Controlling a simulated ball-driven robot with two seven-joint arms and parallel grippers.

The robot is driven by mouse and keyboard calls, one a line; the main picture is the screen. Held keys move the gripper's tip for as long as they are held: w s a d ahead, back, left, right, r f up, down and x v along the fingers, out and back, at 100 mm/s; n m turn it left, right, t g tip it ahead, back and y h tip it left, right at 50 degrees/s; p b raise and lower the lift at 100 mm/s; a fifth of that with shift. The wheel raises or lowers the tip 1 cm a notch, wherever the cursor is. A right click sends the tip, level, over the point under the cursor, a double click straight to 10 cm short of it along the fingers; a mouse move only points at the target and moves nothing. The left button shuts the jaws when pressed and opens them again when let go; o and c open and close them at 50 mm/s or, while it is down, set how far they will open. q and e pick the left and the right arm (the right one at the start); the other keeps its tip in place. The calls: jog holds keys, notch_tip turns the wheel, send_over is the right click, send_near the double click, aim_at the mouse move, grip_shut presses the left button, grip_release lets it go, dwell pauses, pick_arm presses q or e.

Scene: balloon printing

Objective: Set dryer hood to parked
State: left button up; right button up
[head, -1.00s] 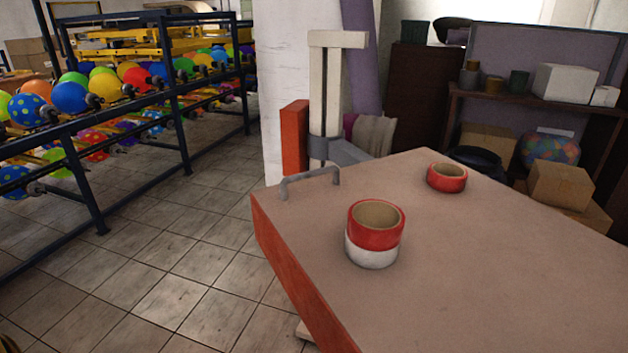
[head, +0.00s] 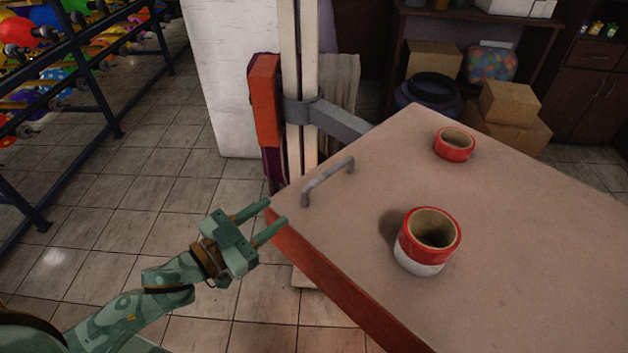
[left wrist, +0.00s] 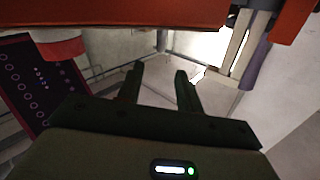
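The dryer hood appears to be the broad flat body with a dull pink top and orange-red side (head: 330,290), joined by a grey bracket (head: 340,122) to a pale post. A grey bar handle (head: 328,182) stands on its near left corner. My left gripper (head: 276,213) is at that corner, just left of and below the handle; its two green fingers are apart with nothing between them. In the left wrist view the gripper (left wrist: 160,70) also shows spread and empty, below an orange-red body (left wrist: 130,15). Whether the fingers touch the hood, I cannot tell. My right gripper is not in view.
The pale post (head: 300,75) carries an orange block (head: 264,100). A balloon rack (head: 85,75) stands at left. Tiled floor (head: 150,210) is clear between.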

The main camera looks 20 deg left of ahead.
aim_at(307, 188)
pick_arm(q)
jog(key=x, duration=1.2)
jog(key=shift+w, duration=0.25)
grip_shut()
